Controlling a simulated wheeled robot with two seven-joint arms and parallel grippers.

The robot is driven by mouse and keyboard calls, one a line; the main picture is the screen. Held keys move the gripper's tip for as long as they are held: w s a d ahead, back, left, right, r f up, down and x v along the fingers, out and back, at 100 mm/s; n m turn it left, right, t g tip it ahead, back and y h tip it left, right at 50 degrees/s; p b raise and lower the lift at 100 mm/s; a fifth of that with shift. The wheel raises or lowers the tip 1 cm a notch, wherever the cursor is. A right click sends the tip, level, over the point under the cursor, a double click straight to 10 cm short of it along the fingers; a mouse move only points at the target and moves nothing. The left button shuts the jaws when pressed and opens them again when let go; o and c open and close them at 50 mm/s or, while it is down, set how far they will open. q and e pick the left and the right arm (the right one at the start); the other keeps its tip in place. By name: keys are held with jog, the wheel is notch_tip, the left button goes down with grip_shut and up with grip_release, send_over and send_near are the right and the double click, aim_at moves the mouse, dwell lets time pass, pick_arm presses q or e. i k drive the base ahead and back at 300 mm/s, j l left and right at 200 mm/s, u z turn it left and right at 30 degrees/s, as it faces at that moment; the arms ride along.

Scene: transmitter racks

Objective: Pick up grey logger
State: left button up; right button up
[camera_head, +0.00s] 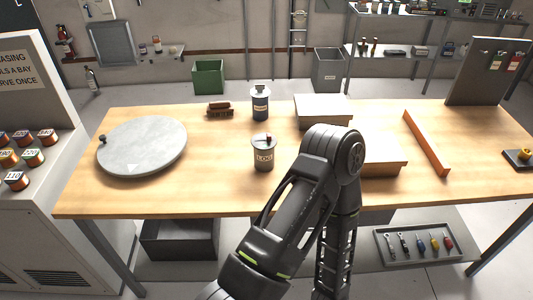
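A grey canister (264,154) with a pale lettered label and a small red part on its lid stands upright near the middle of the wooden table (225,195). A second grey canister (260,103) with a dark band stands upright behind it. The lettering is too small to read surely, so I cannot tell which one is the logger. One of my arms rises from the bottom, bends just right of the nearer canister and goes down out of the picture. It hides part of the table and of a box. Neither gripper is in view.
A round grey plate (143,145) lies at left. A brown block stack (220,109), a pale-topped box (323,110), another box (384,156) and an orange bar (426,142) lie on the table. The table's front left is clear. A tool tray (378,252) is below right.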

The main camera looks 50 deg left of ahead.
aim_at(264, 151)
jog(key=k+j, duration=1.05)
